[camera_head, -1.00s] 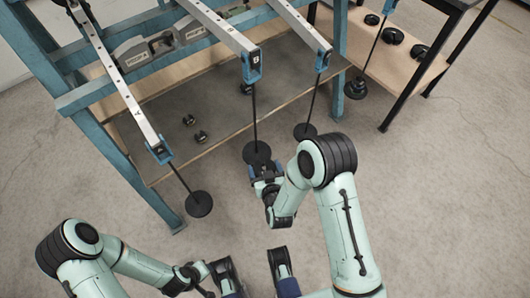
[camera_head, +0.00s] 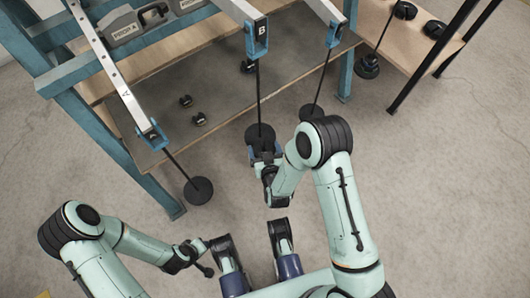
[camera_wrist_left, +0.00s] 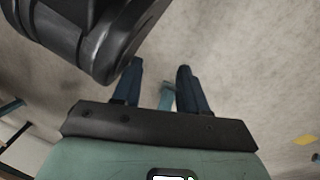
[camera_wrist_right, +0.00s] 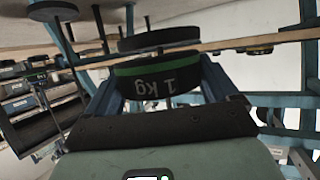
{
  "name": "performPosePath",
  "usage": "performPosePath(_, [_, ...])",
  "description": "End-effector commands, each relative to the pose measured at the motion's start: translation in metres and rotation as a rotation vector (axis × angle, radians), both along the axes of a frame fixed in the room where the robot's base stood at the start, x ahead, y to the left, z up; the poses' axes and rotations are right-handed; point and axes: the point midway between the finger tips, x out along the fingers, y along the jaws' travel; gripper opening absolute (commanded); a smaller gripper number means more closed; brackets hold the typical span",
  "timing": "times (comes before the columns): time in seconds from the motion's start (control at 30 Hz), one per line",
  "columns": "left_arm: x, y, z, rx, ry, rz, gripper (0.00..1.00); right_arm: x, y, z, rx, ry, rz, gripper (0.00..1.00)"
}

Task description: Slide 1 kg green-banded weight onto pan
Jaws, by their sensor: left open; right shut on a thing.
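The 1 kg green-banded weight (camera_wrist_right: 157,84) is a black disc, held between the blue fingers of my right gripper (camera_wrist_right: 155,75). Its lettering appears upside down in the right wrist view. A black round pan (camera_wrist_right: 160,38) lies just beyond it; I cannot tell whether they touch. In the head view my right gripper (camera_head: 265,156) is at the near edge of the pan (camera_head: 259,134) hanging below beam B (camera_head: 257,38); the weight is not clear there. My left gripper (camera_wrist_left: 160,75) is open and empty over bare floor, well away from the pan.
Other pans hang at left (camera_head: 198,190) and right (camera_head: 313,113). Small black weights (camera_head: 199,119) lie on the lower shelf (camera_head: 155,150) of the blue frame. A side bench (camera_head: 400,45) holds more weights. The floor in front is clear.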

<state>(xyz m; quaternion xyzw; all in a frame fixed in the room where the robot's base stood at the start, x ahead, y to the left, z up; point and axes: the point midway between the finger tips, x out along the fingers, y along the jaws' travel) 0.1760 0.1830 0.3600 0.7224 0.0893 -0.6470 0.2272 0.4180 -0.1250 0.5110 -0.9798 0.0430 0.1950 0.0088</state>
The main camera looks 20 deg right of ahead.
Motion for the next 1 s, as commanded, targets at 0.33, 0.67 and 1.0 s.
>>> performPosePath(0.33, [-0.011, 0.002, -0.009, -0.002, 0.036, 0.003, 0.43, 0.020, -0.002, 0.003, 0.000, -0.011, -0.001, 0.27])
performPosePath(0.67, [-0.011, 0.002, -0.009, -0.003, 0.039, 0.003, 0.43, 0.024, -0.002, 0.003, 0.000, -0.008, 0.000, 0.27])
performPosePath(1.0, [-0.011, 0.001, -0.010, -0.002, 0.038, 0.002, 0.43, 0.027, -0.002, 0.003, 0.000, -0.009, 0.000, 0.27])
